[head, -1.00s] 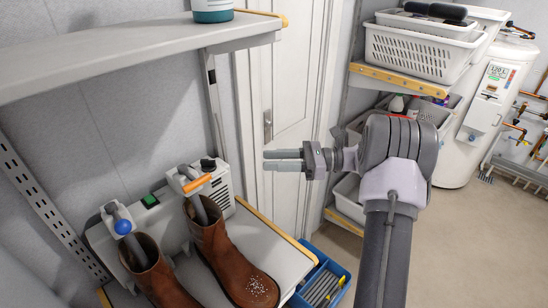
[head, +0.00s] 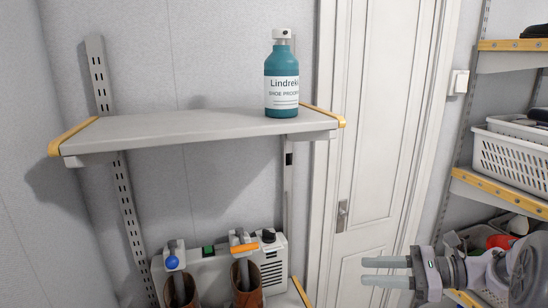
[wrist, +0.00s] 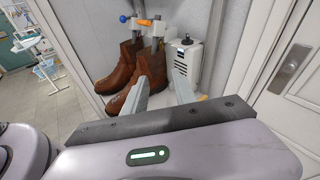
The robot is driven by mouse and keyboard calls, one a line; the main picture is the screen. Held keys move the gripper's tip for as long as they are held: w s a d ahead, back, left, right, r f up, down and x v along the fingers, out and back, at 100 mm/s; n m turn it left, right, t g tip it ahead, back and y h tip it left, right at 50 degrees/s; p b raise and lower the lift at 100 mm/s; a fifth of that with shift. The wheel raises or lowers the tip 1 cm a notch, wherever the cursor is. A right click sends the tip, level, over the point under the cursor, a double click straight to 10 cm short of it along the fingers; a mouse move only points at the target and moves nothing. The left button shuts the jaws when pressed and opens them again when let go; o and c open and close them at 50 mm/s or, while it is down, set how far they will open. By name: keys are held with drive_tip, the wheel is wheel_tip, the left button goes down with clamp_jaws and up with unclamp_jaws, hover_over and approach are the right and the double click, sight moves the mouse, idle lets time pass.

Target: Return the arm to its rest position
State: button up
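My gripper (head: 372,271) is at the lower right of the head view, its fingers pointing left. The two fingers are apart with nothing between them. In the wrist view, my gripper (wrist: 161,78) also shows its fingers spread, with the brown boots (wrist: 130,68) beyond them. In the head view the boots (head: 246,288) stand at the bottom, cut off by the frame, on a white boot dryer (head: 272,265). My gripper is to the right of the boots and apart from them.
A closed white door (head: 375,130) is behind my gripper. At right, a rack holds white baskets (head: 512,157) on yellow-edged shelves (head: 505,192).

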drive_tip(key=s+a+r+n+g+h, duration=0.35)
drive_tip(key=s+a+n+h, duration=0.5)
drive_tip(key=s+a, duration=0.6)
drive_tip(key=s+f+n+t+h, duration=0.2)
drive_tip(key=s+n+t+h, duration=0.2)
drive_tip(key=s+n, duration=0.3)
drive_tip(key=shift+s+d, duration=0.4)
drive_tip(key=shift+s, duration=0.6)
